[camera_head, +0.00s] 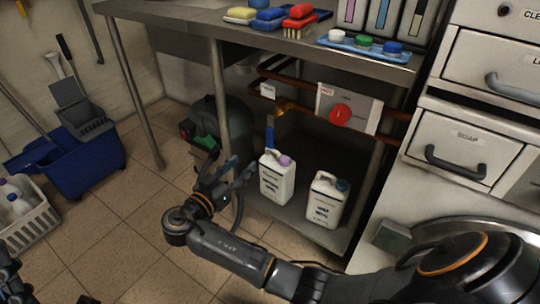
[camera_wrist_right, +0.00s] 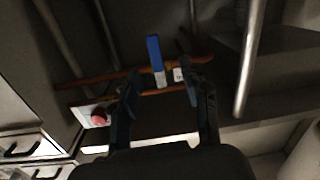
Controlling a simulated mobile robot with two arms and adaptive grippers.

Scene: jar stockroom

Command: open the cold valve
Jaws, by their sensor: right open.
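The cold valve has a blue lever (camera_head: 270,137) hanging down from a brass body (camera_head: 282,107) on copper pipes under the steel counter. In the right wrist view the blue lever (camera_wrist_right: 154,52) shows between the fingers, beyond their tips. My right gripper (camera_head: 240,168) is open and empty, below and left of the lever and apart from it; its fingers show in the wrist view (camera_wrist_right: 165,80). A small white label (camera_head: 267,90), too small to read surely, is by the valve. Dark parts of my left arm (camera_head: 12,272) show at the lower left edge; its jaw state is unclear.
A red round knob (camera_head: 340,115) sits on a white plate marked HOT, right of the lever. Two white jugs (camera_head: 277,178) (camera_head: 327,200) stand on the lower shelf. A counter leg (camera_head: 219,98) is left of the lever. A blue bucket (camera_head: 75,165) stands left.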

